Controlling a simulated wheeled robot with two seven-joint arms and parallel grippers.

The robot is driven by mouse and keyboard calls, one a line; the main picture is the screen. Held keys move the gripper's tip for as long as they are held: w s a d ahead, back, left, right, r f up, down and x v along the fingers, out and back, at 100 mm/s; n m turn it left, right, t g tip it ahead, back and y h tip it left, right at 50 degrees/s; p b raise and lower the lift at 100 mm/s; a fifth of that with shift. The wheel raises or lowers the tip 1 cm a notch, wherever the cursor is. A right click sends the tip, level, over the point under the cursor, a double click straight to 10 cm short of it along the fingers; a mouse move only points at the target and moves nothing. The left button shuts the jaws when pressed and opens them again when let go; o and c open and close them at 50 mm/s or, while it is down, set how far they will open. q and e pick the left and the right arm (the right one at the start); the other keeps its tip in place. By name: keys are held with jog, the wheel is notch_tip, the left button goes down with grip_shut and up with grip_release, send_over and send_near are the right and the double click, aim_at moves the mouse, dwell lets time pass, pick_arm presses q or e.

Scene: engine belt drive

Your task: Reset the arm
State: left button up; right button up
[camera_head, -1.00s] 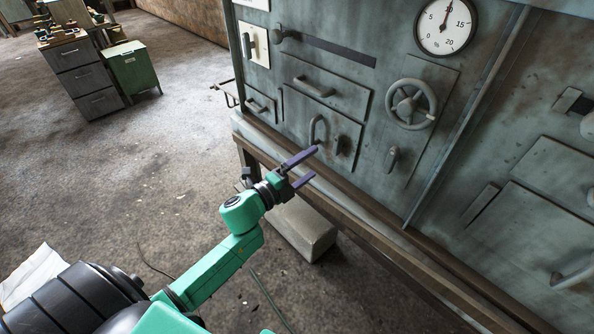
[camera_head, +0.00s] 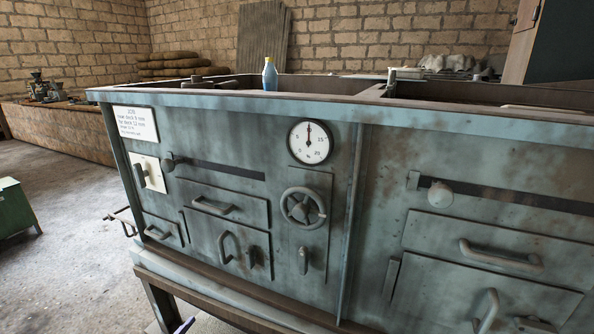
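My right gripper is not in view. The grey-green machine (camera_head: 215,180) fills the middle, with a round dial gauge (camera_head: 310,143), a handwheel (camera_head: 303,208), a lever switch (camera_head: 141,175) and several handles on its front.
A blue bottle with a yellow cap (camera_head: 269,76) stands at the machine's top. A white sign (camera_head: 135,124) is on its upper left. A green cabinet (camera_head: 14,208) stands at the left edge. The floor (camera_head: 65,240) between it and the machine is open.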

pick_arm(q)
jog(key=s+a+f+n+g+y, duration=0.1)
jog(key=s+f+n+g, duration=0.25)
jog(key=f, duration=0.35)
jog(key=s+a+f+n+g+y, duration=0.1)
jog(key=s+f+n+g, duration=0.2)
jog(key=f, duration=0.4)
jog(key=s+d+f+n+g, duration=0.2)
jog(key=s+f+n+g, duration=0.1)
jog(key=s+f, duration=0.4)
jog(key=s+d+f+n+g, duration=0.25)
jog(key=s+f, duration=0.35)
jog(key=s, duration=0.3)
jog(key=s+a+r+g+p, duration=0.1)
jog(key=s+r+p, duration=1)
jog(key=p, duration=0.9)
jog(key=s, duration=0.3)
jog(key=shift+a+h+p, duration=0.2)
jog(key=shift+h+p, duration=0.2)
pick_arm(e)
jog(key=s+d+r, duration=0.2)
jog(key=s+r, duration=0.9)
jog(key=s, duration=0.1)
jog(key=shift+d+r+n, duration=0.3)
pick_arm(q)
jog(key=shift+r, duration=0.1)
